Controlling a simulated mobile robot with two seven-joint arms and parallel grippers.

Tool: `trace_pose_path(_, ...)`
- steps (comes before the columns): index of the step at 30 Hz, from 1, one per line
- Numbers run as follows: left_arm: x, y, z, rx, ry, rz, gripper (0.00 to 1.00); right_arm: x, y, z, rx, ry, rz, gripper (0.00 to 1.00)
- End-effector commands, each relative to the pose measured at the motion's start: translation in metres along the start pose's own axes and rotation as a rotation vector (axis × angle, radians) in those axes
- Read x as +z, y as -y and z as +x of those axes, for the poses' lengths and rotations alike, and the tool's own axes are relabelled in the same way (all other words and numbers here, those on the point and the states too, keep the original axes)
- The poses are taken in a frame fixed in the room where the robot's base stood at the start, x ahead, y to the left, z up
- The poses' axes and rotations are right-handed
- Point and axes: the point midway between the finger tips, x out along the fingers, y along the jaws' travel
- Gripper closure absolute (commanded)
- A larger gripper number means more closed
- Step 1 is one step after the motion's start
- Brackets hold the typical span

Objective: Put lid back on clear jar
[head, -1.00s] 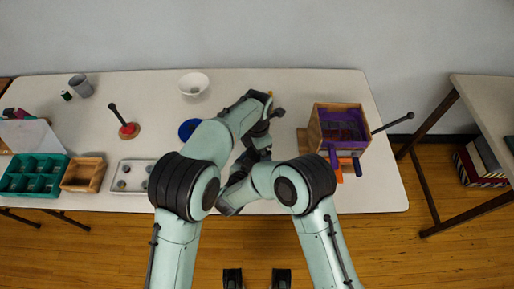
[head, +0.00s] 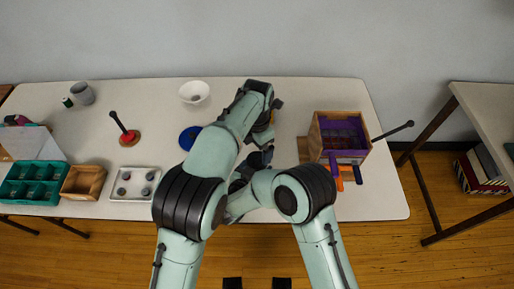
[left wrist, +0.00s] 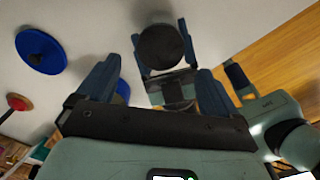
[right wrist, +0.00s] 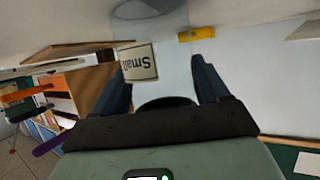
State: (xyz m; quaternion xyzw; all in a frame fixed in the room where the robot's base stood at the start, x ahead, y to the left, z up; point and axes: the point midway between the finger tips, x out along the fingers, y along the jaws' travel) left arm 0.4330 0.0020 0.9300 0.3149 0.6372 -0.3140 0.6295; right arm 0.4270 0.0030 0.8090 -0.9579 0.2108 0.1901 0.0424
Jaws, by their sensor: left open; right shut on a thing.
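The clear jar (right wrist: 155,25) with a "Small" label (right wrist: 139,62) shows between the fingers in the right wrist view, which is upside down. My right gripper (right wrist: 160,60) is shut on a dark round lid (left wrist: 165,45), seen between its fingers in the left wrist view. The lid's dark edge (right wrist: 165,102) also shows at the jar's top end in the right wrist view; whether they touch I cannot tell. My left gripper (left wrist: 157,70) is open and empty, facing the right one. My arms hide the jar and lid in the head view.
A blue disc (head: 190,138) lies left of my arms. A white bowl (head: 194,92) stands behind. A wooden box (head: 340,137) with purple lining is at the right. A white tray (head: 136,197), a wooden tray (head: 71,197) and a green divided tray (head: 50,200) are at the left.

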Motion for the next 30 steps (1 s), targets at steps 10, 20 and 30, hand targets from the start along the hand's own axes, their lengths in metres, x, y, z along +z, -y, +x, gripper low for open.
trace_pose_path(10,0.002,0.001,-0.021,0.004,0.010,-0.138,0.06,0.000,0.000,0.000,0.000,0.000,0.000,1.00)
trace_pose_path(20,0.001,0.001,-0.017,0.002,0.009,-0.137,0.06,0.000,0.000,0.000,0.000,0.000,0.000,1.00)
trace_pose_path(30,0.001,0.001,0.031,0.002,0.006,-0.137,0.06,0.000,0.000,0.000,0.000,0.000,0.000,1.00)
